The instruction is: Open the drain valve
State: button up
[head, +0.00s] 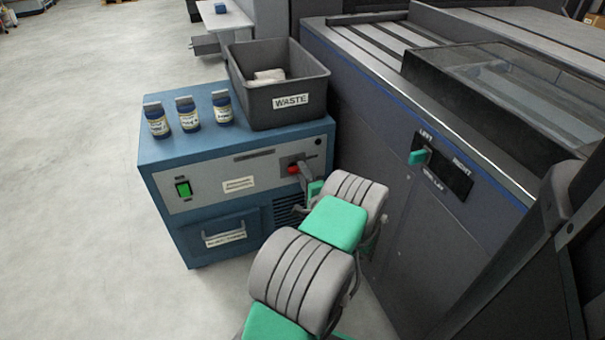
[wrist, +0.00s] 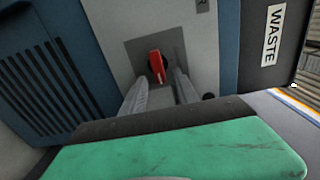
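The red valve handle (head: 293,169) sits on a grey plate at the right of the blue ink unit's front panel. In the wrist view the red handle (wrist: 157,66) shows near the top middle, on its square plate (wrist: 172,43). My gripper (head: 302,171) is right at the handle in the head view and partly covers the plate. In the wrist view my gripper (wrist: 160,82) has its two fingers apart, pointing at the plate, with the handle in line with the gap between them. I cannot tell whether either finger touches the handle.
A grey waste bin (head: 290,103) and several bottles (head: 188,113) stand on the blue unit (head: 160,153). A green switch (head: 183,188) and a drawer (head: 222,233) are on its front. The dark press (head: 390,180), with a green lever (head: 419,157), is close on the right. Floor is clear at left.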

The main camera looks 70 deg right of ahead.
jog(key=p+v, duration=0.1)
jog(key=v, duration=0.6)
jog(key=shift+a, duration=0.2)
jog(key=shift+s, duration=0.15)
